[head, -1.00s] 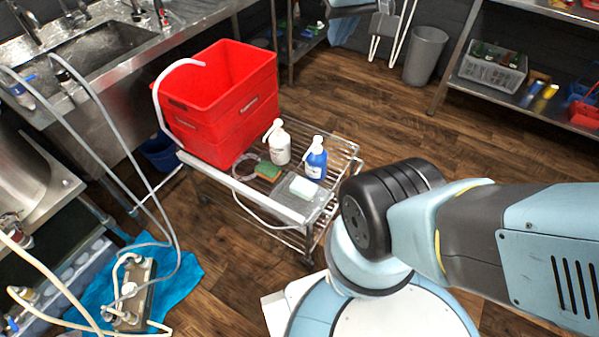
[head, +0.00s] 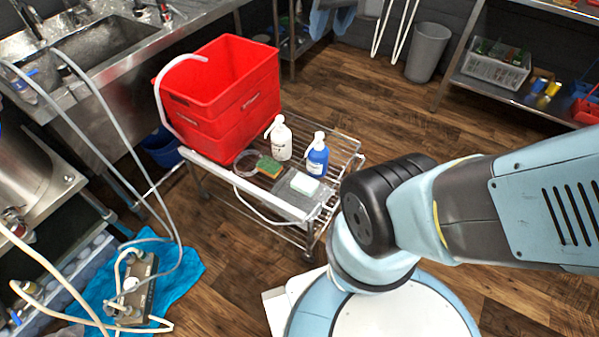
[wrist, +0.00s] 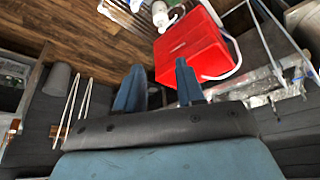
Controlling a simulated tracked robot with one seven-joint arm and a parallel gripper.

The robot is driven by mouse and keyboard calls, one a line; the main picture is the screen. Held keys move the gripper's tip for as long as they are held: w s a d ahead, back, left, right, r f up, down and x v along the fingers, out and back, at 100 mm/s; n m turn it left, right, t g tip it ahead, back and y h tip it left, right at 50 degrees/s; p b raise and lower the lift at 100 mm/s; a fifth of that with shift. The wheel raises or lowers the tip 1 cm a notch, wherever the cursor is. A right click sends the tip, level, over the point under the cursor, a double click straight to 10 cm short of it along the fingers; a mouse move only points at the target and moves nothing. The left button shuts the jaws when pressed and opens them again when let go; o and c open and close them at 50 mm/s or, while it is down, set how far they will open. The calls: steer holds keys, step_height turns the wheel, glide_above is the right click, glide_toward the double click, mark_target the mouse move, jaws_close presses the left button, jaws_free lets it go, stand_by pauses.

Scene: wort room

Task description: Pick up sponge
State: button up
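A green-and-brown sponge (head: 269,166) lies on the wire cart (head: 345,149), just right of the red crate and in front of a white pump bottle (head: 280,138). A pale, whitish block (head: 305,184), perhaps another sponge, lies on a grey tray (head: 290,203) to its right, in front of a blue bottle (head: 317,157). My gripper (wrist: 159,75) shows in the wrist view with its two blue fingers apart and nothing between them. It is away from the sponge. I cannot make out the sponge in the wrist view.
The tall red crate (head: 222,102) stands on the cart's left part, with a pale hose on its side. It also shows in the wrist view (wrist: 196,42). A sink (head: 100,50) is at upper left, a grey bin (head: 427,53) at the back. Wood floor is open right of the cart.

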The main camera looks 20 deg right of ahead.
steer(key=o, duration=0.7)
steer(key=w+f, duration=0.2)
steer(key=w, duration=0.1)
steer(key=w+f+n+g, duration=0.1)
steer(key=w+f, duration=0.2)
steer(key=w+a+f+g, duration=0.1)
steer(key=w+f, duration=0.1)
steer(key=w, duration=0.2)
steer(key=shift+a+f+n, duration=0.1)
steer(key=shift+f+n, duration=0.05)
steer(key=shift+n, duration=0.15)
steer(key=shift+c, duration=0.2)
steer(key=w+a+f+n+g, duration=0.25)
steer(key=w+f, duration=0.55)
steer(key=f, duration=0.5)
steer(key=n+g+h, duration=0.3)
steer(key=g, duration=0.1)
glide_toward(304, 182)
steer(key=x, duration=0.8)
steer(key=shift+s+d+f, duration=0.1)
steer(key=shift+s+f, duration=0.05)
steer(key=shift+f, duration=0.15)
steer(key=shift+f, duration=0.2)
steer(key=shift+c, duration=0.3)
